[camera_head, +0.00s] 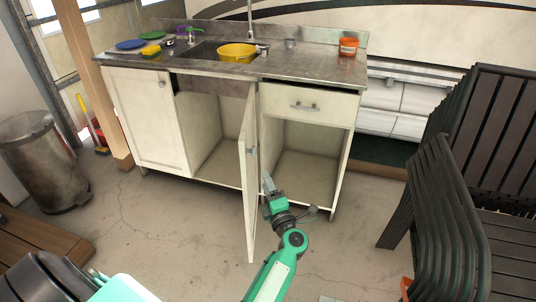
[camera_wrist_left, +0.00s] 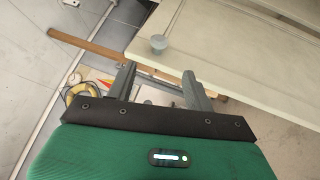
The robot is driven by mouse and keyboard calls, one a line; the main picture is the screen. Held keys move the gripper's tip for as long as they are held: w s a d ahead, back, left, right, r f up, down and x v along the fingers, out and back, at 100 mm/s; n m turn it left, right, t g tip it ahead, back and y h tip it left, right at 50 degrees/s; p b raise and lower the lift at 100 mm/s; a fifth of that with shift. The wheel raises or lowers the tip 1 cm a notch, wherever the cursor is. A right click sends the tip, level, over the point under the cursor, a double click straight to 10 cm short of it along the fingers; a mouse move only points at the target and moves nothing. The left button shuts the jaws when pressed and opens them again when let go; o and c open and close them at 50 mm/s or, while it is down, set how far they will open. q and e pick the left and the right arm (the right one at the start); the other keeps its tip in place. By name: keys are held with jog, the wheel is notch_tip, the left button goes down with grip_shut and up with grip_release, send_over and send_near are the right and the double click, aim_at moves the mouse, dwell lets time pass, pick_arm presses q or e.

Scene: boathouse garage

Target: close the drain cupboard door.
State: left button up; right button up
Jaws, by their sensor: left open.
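The drain cupboard door (camera_head: 248,180) is a cream panel under the sink. It stands swung out toward me, nearly edge-on in the head view, with the middle compartment (camera_head: 212,135) open behind it. My left gripper (camera_head: 267,184) is just to the right of the door, near its lower half. In the left wrist view, the gripper (camera_wrist_left: 158,66) is open, with nothing held between its fingers. A pale panel with a round grey knob (camera_wrist_left: 158,44) lies ahead of the fingers; it appears to be this door. Contact cannot be told. My right gripper is not in view.
The counter (camera_head: 310,65) holds a yellow bowl (camera_head: 237,52), plates and an orange tub (camera_head: 348,46). An open compartment (camera_head: 300,165) is right of the door. Stacked dark chairs (camera_head: 450,210) stand at right, a metal bin (camera_head: 45,160) at left. Floor left of the door is clear.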

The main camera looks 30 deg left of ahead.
aim_at(253, 151)
pick_arm(q)
jog(key=x, duration=1.3)
jog(key=shift+w+a+r, duration=0.2)
jog(key=shift+w+a, duration=0.05)
grip_shut()
